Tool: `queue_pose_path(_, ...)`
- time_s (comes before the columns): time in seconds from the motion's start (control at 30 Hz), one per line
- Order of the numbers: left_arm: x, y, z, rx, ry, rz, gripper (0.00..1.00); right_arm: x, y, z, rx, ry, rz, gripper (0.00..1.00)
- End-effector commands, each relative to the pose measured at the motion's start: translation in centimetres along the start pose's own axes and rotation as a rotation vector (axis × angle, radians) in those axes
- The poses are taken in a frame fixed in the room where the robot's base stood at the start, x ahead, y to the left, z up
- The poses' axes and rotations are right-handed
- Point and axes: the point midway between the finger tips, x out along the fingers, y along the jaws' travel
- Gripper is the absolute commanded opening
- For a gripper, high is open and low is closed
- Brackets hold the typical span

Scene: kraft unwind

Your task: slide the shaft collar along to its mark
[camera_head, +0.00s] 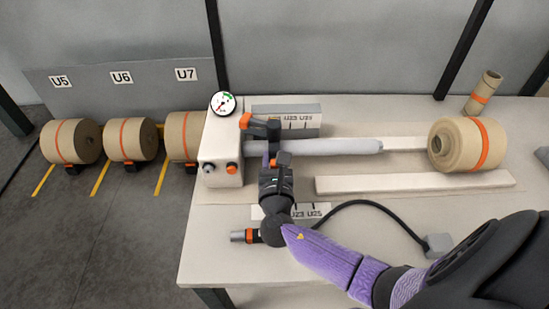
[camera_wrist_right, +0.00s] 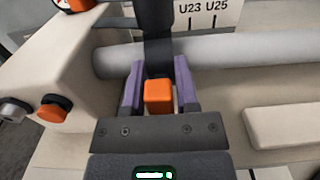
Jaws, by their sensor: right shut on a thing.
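The grey shaft (camera_head: 335,147) runs right from the white housing (camera_head: 215,150). The dark shaft collar (camera_head: 262,131) with orange parts sits around the shaft close to the housing. In the right wrist view the collar is a dark band (camera_wrist_right: 158,50) across the shaft (camera_wrist_right: 225,57), with an orange block (camera_wrist_right: 158,96) on the near side. My right gripper (camera_head: 272,162) is shut on this block, one purple finger on each side (camera_wrist_right: 158,90). The U23 and U25 marks (camera_wrist_right: 205,15) stand behind the shaft, right of the collar. My left gripper is not in view.
A brown roll (camera_head: 452,145) and a cardboard tube (camera_head: 484,92) stand at the right. A pale bar (camera_head: 415,184) lies in front of the shaft. A black hose (camera_head: 385,207) crosses the table's front. A gauge (camera_head: 222,103) tops the housing. Several rolls (camera_head: 70,141) sit left.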

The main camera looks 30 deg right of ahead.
Motion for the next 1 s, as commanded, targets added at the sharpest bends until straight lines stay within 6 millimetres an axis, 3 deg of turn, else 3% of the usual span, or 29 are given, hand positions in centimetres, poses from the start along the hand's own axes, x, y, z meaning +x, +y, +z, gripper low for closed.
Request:
queue_pose_path(0.37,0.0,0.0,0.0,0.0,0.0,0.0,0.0,0.0,0.0,-0.1,-0.001,0.002,0.001,0.0)
queue_pose_path(0.63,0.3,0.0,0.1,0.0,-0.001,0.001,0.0,0.0,2.8,-0.1,0.001,0.003,0.002,0.0)
queue_pose_path(0.87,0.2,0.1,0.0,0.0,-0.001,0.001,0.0,-0.1,3.0,-0.1,0.002,0.002,0.006,0.0)
queue_pose_path(0.9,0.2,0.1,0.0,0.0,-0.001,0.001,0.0,-0.1,3.0,-0.1,0.002,0.002,0.006,0.42)
queue_pose_path(1.0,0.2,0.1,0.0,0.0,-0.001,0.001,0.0,-0.1,3.0,0.0,0.001,0.002,0.005,0.63)
